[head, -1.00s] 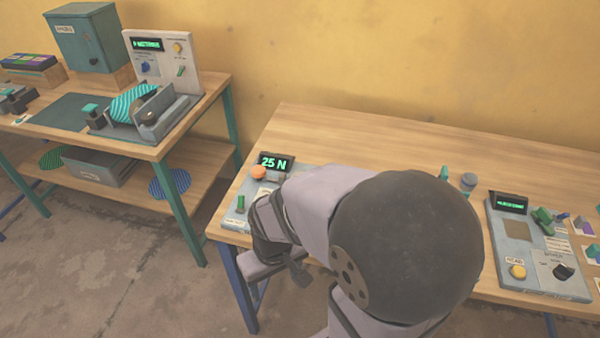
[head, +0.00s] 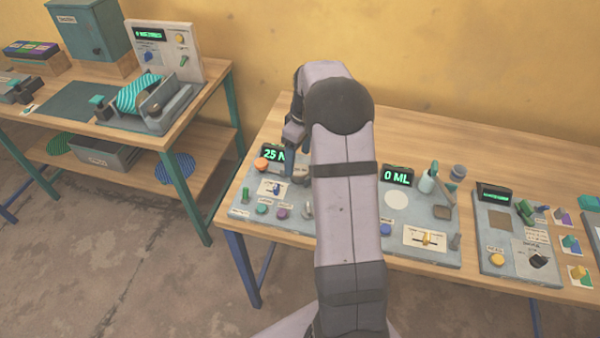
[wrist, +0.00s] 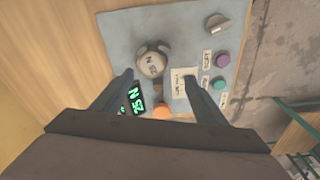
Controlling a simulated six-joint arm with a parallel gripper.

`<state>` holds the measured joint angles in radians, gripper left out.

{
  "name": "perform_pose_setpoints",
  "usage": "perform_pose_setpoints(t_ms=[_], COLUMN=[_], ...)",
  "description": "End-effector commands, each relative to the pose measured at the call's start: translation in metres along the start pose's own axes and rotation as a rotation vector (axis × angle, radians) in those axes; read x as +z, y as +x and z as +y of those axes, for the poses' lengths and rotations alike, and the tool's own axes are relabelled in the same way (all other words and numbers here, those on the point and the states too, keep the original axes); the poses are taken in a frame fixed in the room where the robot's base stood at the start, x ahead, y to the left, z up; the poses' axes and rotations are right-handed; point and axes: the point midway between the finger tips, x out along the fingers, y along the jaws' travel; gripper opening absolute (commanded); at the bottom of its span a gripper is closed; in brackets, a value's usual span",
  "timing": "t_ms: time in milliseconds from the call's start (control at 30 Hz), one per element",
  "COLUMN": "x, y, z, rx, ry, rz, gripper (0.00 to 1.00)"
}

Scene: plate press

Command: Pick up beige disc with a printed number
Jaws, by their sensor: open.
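The beige disc (wrist: 151,65) with a dark printed number lies on a round grey seat on the blue-grey panel (wrist: 115,42) in the wrist view. The print is turned and too small to read surely. My gripper (wrist: 159,76) is open and empty. Its two fingers point toward the panel, one to each side of the disc's near edge in the picture, and I cannot tell their height above it. In the head view my gripper (head: 292,140) is over the panel's back part, and my arm hides much of that area.
A green "25 N" display (head: 273,154) and an orange button (head: 261,164) stand close to the gripper. A grey knob (wrist: 217,24), a purple button (wrist: 221,60) and a green button (wrist: 218,83) are on the same panel. A "0 ML" station (head: 397,175) stands to the right.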

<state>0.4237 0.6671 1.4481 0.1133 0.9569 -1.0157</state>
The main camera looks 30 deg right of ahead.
Motion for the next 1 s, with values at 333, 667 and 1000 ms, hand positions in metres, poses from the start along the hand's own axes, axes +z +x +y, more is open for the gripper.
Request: perform_pose_setpoints(t_ms=[333, 667, 1000], x=[0.006, 0.005, 0.006], y=[0.001, 0.021, 0.039], z=[0.023, 0.022, 0.018], rx=[-0.015, -0.014, -0.018], ry=[-0.060, -0.059, -0.058], rz=[0.003, 0.003, 0.001], gripper=[0.66, 0.66, 0.66])
